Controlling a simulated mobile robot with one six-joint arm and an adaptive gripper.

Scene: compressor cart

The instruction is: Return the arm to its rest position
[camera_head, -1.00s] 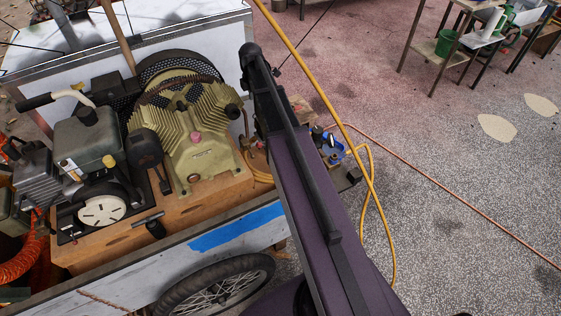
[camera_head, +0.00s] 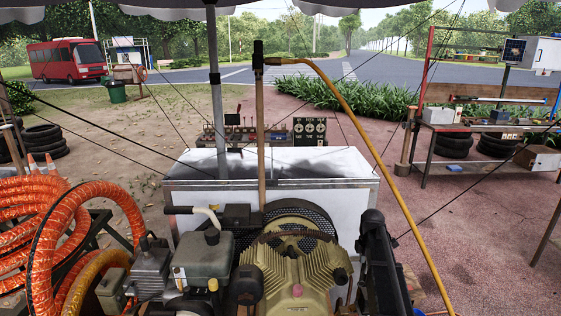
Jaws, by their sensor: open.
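A dark link of my arm (camera_head: 376,262) rises from the bottom edge, just right of the compressor in the picture. It hides part of what lies behind it. My gripper is not in view; its jaws cannot be seen. The olive-green compressor (camera_head: 300,275) with its finned block sits at the bottom centre on the cart, most of which is below the picture. A small engine (camera_head: 203,257) stands to its left.
A white chest (camera_head: 270,177) stands behind the compressor, with an upright pole (camera_head: 261,140) and a yellow hose (camera_head: 360,125) arching right. Orange ducting (camera_head: 75,225) coils at left. A workbench (camera_head: 480,130) stands at right. Paved ground between is clear.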

